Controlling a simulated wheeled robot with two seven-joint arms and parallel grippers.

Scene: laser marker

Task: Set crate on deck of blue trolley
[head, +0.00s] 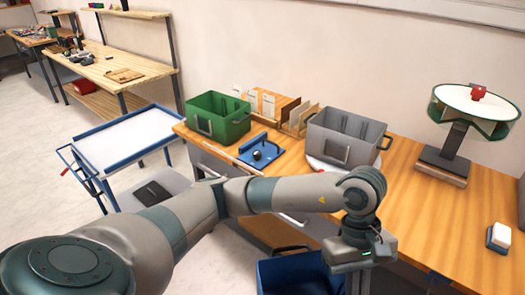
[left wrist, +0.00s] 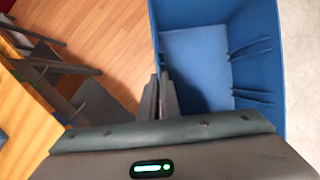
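The blue crate (head: 292,274) is low in front of the workbench, cut off by the bottom edge of the head view. In the left wrist view the open-topped blue crate (left wrist: 200,60) fills the right side, and its inside looks empty. My left gripper (left wrist: 160,98) has its fingers close together on either side of the crate's near-left wall. In the head view the wrist shows beside the crate, but the fingertips are out of frame. The blue trolley (head: 125,112) stands left of the bench; its pale upper deck is clear. My right gripper is not in view.
The wooden bench (head: 408,212) holds a green crate (head: 217,118), a grey crate (head: 346,138), a blue fixture (head: 262,150) and a round-topped stand (head: 476,105). A dark flat item (head: 153,194) lies on the trolley's lower shelf. My left arm spans the foreground.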

